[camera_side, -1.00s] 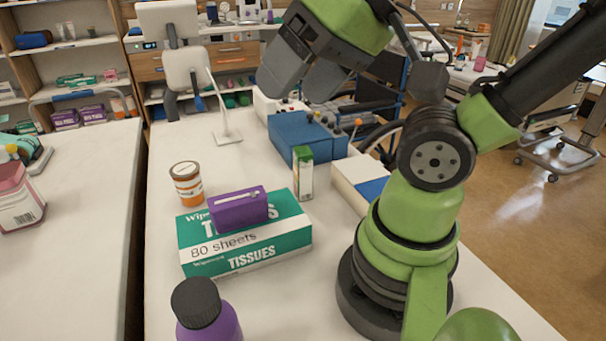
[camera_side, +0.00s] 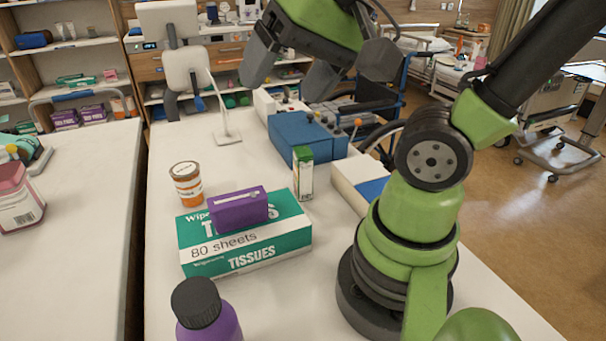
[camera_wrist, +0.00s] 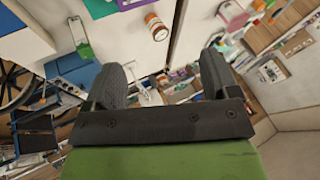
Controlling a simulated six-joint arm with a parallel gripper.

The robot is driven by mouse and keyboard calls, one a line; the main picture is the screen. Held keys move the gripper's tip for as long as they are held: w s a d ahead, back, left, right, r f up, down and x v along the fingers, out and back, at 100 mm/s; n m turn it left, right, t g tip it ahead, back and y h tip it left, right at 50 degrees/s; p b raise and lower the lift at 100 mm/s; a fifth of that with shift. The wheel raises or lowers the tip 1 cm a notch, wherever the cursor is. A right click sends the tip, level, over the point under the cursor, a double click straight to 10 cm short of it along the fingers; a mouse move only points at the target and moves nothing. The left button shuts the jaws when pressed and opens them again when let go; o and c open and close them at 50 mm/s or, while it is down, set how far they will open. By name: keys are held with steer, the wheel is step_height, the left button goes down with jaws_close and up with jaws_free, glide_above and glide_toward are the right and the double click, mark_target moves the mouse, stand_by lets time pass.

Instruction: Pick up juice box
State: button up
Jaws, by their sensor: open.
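The juice box, a small upright white and green carton (camera_side: 303,175), stands on the white table beside the tissue box, in front of a blue box. In the wrist view a small green and white carton (camera_wrist: 80,38) at the upper left appears to be the same one. My gripper (camera_side: 283,88) is open and empty, well above the table and up beyond the carton in the side view. In the wrist view its two dark fingers (camera_wrist: 163,68) are spread apart with nothing held between them.
A teal tissue box (camera_side: 245,250) carries a purple box (camera_side: 238,209). An orange pill bottle (camera_side: 186,186) and a purple bottle (camera_side: 207,315) stand nearby. The blue box (camera_side: 300,138) and a white-and-blue box (camera_side: 357,180) crowd the carton.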

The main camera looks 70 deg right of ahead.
steer(key=w+d+f+m+g+h, duration=0.1)
steer(key=w+d+f+m+g, duration=0.1)
steer(key=w+d+m, duration=0.3)
steer(key=m+g, duration=0.4)
steer(key=m, duration=1.2)
glide_above(303, 151)
steer(key=f, duration=1.2)
steer(key=shift+w+a, duration=0.35)
step_height(303, 151, down, 4)
steer(key=shift+d+f, duration=0.1)
steer(key=shift+f, duration=0.1)
steer(key=f, duration=0.5)
steer(key=shift+s+d+f, duration=0.3)
steer(key=shift+s+f, duration=0.05)
steer(key=c, duration=1.1)
